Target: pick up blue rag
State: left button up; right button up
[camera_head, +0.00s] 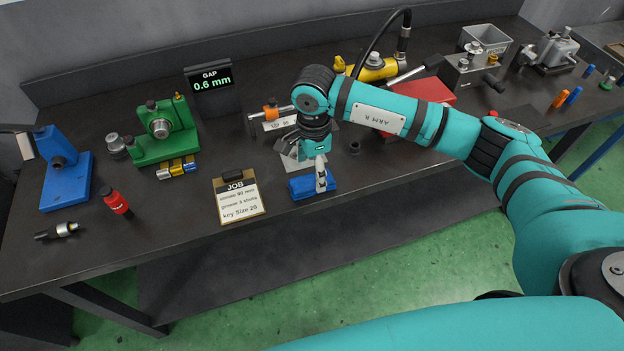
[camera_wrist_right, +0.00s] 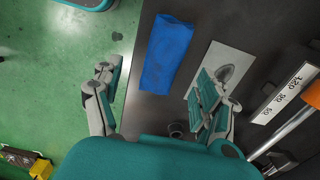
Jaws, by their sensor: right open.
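The blue rag (camera_head: 300,189) is a folded cloth lying flat near the front edge of the dark bench. It also shows in the right wrist view (camera_wrist_right: 168,55), ahead of the fingers and between their lines. My right gripper (camera_head: 320,176) points down over the rag in the head view, and part of it hides the rag's middle. Whether a fingertip touches the rag cannot be told. My left gripper is not in view.
A grey plate with a dark spot (camera_wrist_right: 222,62) lies beside the rag. A green fixture (camera_head: 163,133), a yellow pump (camera_head: 378,68) and a red block (camera_head: 425,94) are farther off. The bench's front edge is close to the rag.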

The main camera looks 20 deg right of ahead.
aim_at(312, 180)
notch_tip(312, 180, down, 4)
jog(key=shift+w+a+f+p, duration=0.1)
jog(key=shift+w+p, duration=0.05)
jog(key=shift+p, duration=0.95)
jog(key=shift+f, duration=0.6)
jog(key=c, duration=1.2)
jog(key=shift+c, duration=0.2)
jog(key=shift+w+r, duration=0.1)
jog(key=shift+r+b, duration=0.3)
jog(key=shift+r, duration=0.1)
notch_tip(312, 180, up, 2)
jog(key=shift+r+b, duration=0.2)
jog(key=shift+b, duration=0.5)
jog(key=s+d+r+b, duration=0.1)
jog(key=s+b, duration=0.1)
jog(key=s, duration=0.6)
jog(key=s+d+b, duration=0.1)
jog(key=s+b, duration=0.1)
jog(key=s, duration=0.6)
jog(key=shift+d+r, duration=0.25)
jog(key=shift+r, duration=0.1)
